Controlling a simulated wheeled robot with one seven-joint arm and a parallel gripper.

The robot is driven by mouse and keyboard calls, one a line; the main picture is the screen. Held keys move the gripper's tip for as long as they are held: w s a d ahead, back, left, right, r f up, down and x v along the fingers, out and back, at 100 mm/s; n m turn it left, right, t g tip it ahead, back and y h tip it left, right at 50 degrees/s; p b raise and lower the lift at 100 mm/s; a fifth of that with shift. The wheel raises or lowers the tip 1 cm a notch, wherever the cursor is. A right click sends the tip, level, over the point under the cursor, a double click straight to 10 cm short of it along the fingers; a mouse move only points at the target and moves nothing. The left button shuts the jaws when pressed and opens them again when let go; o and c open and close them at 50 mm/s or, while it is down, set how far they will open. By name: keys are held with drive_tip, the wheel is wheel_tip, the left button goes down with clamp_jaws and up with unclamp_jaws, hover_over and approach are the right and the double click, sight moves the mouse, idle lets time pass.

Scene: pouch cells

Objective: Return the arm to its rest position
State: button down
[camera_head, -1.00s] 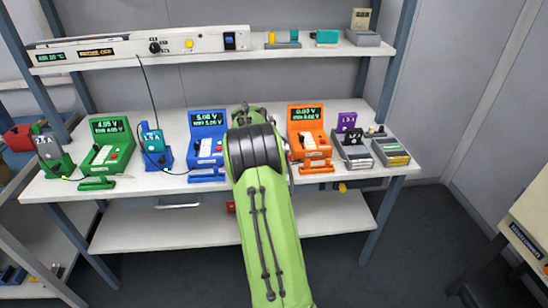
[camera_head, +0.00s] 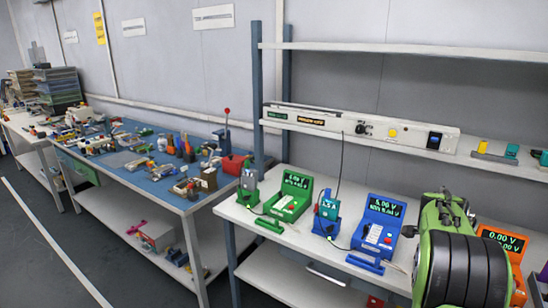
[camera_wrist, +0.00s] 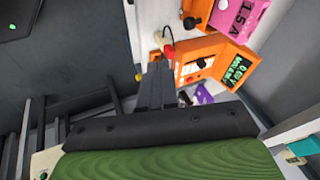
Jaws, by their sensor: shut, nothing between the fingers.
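My green arm with its black ribbed joint is at the lower right of the head view, in front of the bench (camera_head: 285,232). My gripper is hidden in that view. In the wrist view, my gripper's dark fingers (camera_wrist: 153,86) are together and empty. They show against the pale bench surface beside an orange tester (camera_wrist: 206,62). I cannot tell how far they are from it. The orange tester also shows in the head view (camera_head: 512,244), partly covered by my arm.
A green tester (camera_head: 290,198), a blue tester (camera_head: 380,222) and a small blue holder (camera_head: 327,213) stand on the bench. A shelf (camera_head: 365,130) runs above. A cluttered blue-topped table (camera_head: 150,172) is at left. A pink unit (camera_wrist: 236,16) shows in the wrist view.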

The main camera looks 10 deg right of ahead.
drive_tip(key=s+a+r+n+t+y+p, duration=0.1)
drive_tip(key=s+a+r+n+t+p, duration=0.15)
drive_tip(key=a+r+n, duration=0.65)
drive_tip(key=s+a+r+n+t+y+p, duration=0.1)
drive_tip(key=s+a+r+n+p, duration=0.3)
drive_tip(key=a, duration=1)
drive_tip(key=s+a+r+n+y+p, duration=0.2)
drive_tip(key=s+a+n+y+p, duration=0.1)
drive_tip(key=s+a+n, duration=0.9)
drive_tip(key=shift+s+a+t, duration=0.35)
drive_tip(key=shift+a+t, duration=0.1)
drive_tip(key=shift+a, duration=0.7)
